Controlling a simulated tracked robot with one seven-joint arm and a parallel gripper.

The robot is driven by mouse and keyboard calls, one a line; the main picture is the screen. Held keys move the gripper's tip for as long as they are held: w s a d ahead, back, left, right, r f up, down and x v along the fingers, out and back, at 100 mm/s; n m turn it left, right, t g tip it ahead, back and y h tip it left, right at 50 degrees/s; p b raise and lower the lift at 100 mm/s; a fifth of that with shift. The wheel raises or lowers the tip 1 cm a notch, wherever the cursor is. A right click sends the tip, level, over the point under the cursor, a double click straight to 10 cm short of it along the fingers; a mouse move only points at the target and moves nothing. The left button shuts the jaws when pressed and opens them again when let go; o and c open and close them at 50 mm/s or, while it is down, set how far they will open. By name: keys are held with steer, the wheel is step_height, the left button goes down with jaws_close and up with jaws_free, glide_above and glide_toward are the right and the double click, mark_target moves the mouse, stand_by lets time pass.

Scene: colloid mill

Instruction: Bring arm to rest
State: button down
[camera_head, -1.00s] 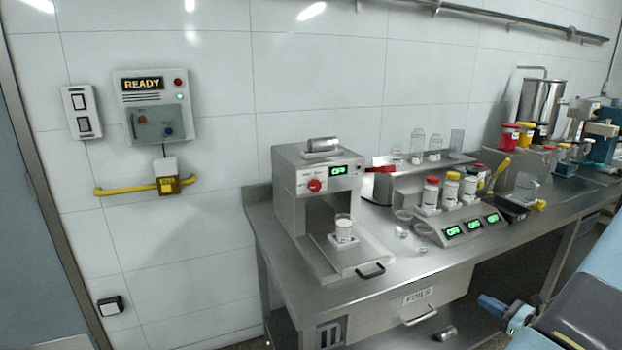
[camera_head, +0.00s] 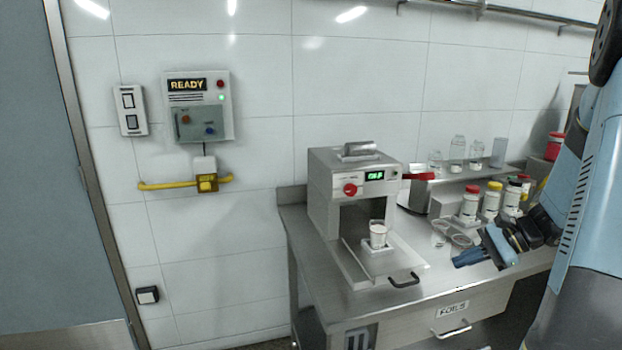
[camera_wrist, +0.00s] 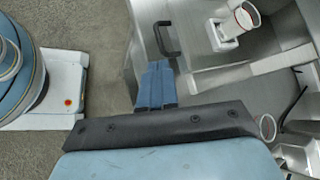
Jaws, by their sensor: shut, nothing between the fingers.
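My gripper (camera_head: 468,258) shows in the head view at the right, in front of the steel bench's right part. Its blue fingers are together and hold nothing. In the wrist view the shut fingers (camera_wrist: 156,84) point up the picture, beside the black handle of the machine's tray. My blue and black arm fills the right side of the head view and hides part of the bench.
A steel machine (camera_head: 345,185) with a white cup (camera_head: 378,236) on its tray stands on the bench (camera_head: 440,282). Bottles (camera_head: 469,203) with red and yellow caps stand behind my gripper. A READY panel (camera_head: 199,106) hangs on the wall. The floor (camera_wrist: 105,25) shows in the wrist view.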

steer(key=s+a+r+n+t+h, duration=0.1)
steer(key=s+a+r+n+h, duration=0.4)
steer(key=s+r, duration=0.4)
steer(key=s+a+r+n+t+h, duration=0.1)
steer(key=s+a+r+n+h, duration=0.4)
steer(key=s+a+r+n, duration=0.3)
steer(key=shift+s+a+r+n+t, duration=0.15)
steer(key=shift+s+r+n+t, duration=0.2)
steer(key=shift+s+n, duration=0.35)
stand_by(0.9)
